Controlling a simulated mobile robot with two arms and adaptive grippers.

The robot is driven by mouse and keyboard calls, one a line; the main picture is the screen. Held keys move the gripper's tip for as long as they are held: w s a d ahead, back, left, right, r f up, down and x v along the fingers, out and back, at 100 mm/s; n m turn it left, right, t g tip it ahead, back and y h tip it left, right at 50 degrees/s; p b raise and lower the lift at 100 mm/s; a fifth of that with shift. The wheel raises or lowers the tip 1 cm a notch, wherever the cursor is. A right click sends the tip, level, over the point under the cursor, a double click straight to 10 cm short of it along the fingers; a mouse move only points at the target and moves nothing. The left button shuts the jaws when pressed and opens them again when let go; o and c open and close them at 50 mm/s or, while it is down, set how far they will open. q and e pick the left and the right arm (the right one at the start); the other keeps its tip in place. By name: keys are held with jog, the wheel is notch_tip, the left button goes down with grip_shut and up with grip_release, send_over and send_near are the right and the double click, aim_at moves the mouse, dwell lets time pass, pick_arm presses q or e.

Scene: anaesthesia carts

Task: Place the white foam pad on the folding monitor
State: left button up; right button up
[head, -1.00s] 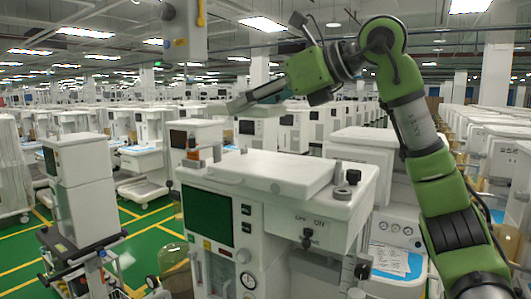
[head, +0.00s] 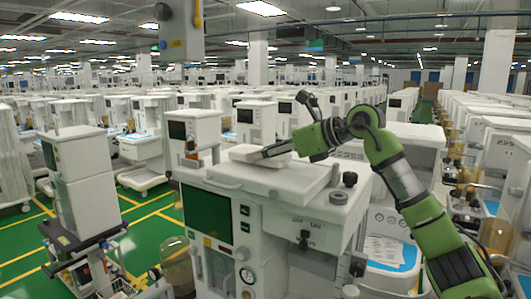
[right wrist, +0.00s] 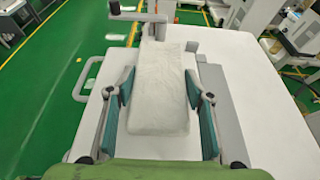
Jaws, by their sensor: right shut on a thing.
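The white foam pad (head: 243,152) is a pale block low over the white top (head: 270,180) of the near anaesthesia cart, by its back edge. My right gripper (head: 277,149) reaches it from the right. In the right wrist view the pad (right wrist: 158,92) lies lengthwise between the two teal fingers of my right gripper (right wrist: 160,110), which is shut on it. I cannot tell whether the pad touches the top. A dark green screen (head: 207,212) is on the cart's front; I cannot tell whether it is the folding monitor. My left gripper is out of view.
A black knob (head: 349,179) and a grey post stand at the top's right end. A small orange-marked holder (head: 191,150) stands beyond its left end.

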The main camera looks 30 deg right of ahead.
jog(key=shift+s+f, duration=0.1)
jog(key=shift+f, duration=0.05)
jog(key=shift+f, duration=0.15)
jog(key=o, duration=0.9)
jog(key=shift+r, duration=0.25)
jog(key=b+v, duration=0.4)
jog(key=v, duration=0.7)
jog(key=shift+s+f, duration=0.1)
jog(key=shift+f, duration=0.1)
jog(key=shift+s+d+r, duration=0.15)
jog(key=shift+s+r, duration=0.1)
jog(key=shift+s, duration=0.1)
